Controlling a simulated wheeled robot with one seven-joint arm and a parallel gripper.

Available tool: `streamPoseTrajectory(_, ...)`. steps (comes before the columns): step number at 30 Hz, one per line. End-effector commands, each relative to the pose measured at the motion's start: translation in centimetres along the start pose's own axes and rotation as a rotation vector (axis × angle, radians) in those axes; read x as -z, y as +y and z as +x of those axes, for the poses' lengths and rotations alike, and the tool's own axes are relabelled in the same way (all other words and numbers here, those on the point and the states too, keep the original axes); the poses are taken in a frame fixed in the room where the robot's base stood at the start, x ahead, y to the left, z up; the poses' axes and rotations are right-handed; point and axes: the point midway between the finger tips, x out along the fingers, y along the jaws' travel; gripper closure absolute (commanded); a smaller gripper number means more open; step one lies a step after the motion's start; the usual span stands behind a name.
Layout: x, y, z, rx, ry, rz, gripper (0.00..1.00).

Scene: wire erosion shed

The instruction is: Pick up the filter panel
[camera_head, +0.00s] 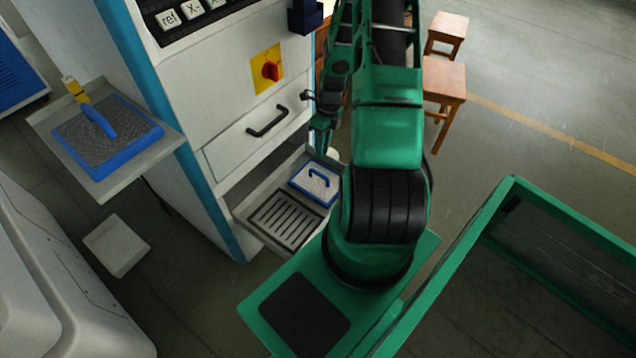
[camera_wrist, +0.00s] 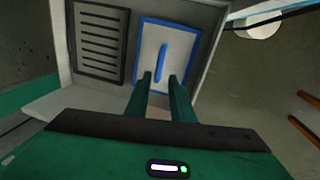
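A panel with a blue frame, a pale face and a blue bar handle (camera_head: 313,183) lies in a low open tray of the machine, right of a dark slatted grille. It also shows in the wrist view (camera_wrist: 178,40), its handle upright in the picture. A larger blue-framed panel with a grey mesh face (camera_head: 108,142) lies on a side shelf at the left. I cannot tell for sure which is the filter panel. My gripper (camera_wrist: 160,76) is open and empty, its two fingers apart, reaching towards the small panel just below its handle in the wrist view.
The tray (camera_head: 246,213) also holds the slatted grille (camera_head: 285,220). Above it is a drawer front with a black handle (camera_head: 267,121) and a red knob on yellow (camera_head: 270,70). Wooden stools (camera_head: 445,82) stand right. The floor at the upper right is clear.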

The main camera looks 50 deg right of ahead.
Motion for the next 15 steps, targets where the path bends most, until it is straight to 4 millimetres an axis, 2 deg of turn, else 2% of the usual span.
streamPoseTrajectory(4,-0.1,-0.2,1.6,-0.013,-0.010,0.061,0.78)
streamPoseTrajectory(15,-0.2,-0.1,6.3,-0.014,-0.011,0.065,0.78)
